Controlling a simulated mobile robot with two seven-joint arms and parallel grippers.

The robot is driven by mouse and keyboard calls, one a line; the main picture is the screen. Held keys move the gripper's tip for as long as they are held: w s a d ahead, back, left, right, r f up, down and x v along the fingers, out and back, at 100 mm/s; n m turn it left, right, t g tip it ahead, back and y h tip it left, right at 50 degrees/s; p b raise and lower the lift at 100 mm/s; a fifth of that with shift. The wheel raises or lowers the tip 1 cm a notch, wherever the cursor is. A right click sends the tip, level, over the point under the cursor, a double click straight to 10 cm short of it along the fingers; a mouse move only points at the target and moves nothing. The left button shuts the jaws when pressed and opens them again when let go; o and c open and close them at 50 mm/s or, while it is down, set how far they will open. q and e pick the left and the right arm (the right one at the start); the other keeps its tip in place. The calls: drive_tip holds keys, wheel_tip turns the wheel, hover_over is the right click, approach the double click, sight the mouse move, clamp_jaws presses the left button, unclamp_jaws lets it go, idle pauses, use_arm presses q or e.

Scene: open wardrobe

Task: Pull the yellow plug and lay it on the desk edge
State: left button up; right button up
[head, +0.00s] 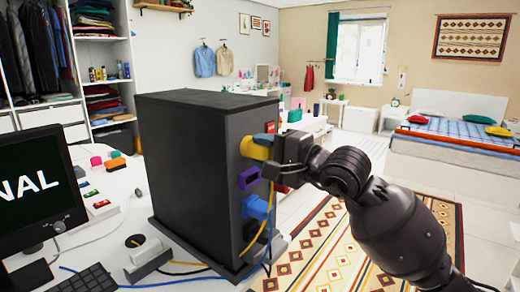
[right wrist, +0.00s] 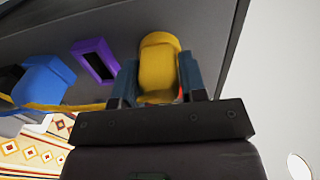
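The yellow plug (head: 252,149) is at the upper part of the dark computer case's (head: 188,170) narrow face; it appears to sit against that face. My right gripper (head: 268,153) reaches it from the right. In the right wrist view the yellow plug (right wrist: 159,66) lies between the two fingers of the right gripper (right wrist: 160,84), which close against its sides. How deep the plug sits in its socket is hidden. A yellow cord hangs below. The white desk (head: 100,222) carries the case, close to its right edge. My left gripper is not in view.
Below the yellow plug are a purple socket (head: 248,178) and a blue plug (head: 257,207) with a cable. A monitor (head: 38,188), keyboard (head: 85,280) and small coloured blocks (head: 115,163) stand on the desk left of the case. A patterned rug (head: 330,250) lies on the floor at right.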

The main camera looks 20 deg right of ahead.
sight(271, 153)
clamp_jaws()
drive_tip(key=shift+c, duration=1.1)
unclamp_jaws()
drive_tip(key=c, duration=0.3)
drive_tip(key=shift+c, duration=0.2)
drive_tip(key=shift+s+d, duration=0.2)
drive_tip(key=shift+s, duration=0.1)
drive_tip(key=shift+v, duration=1)
drive_tip(key=shift+v, duration=1.9)
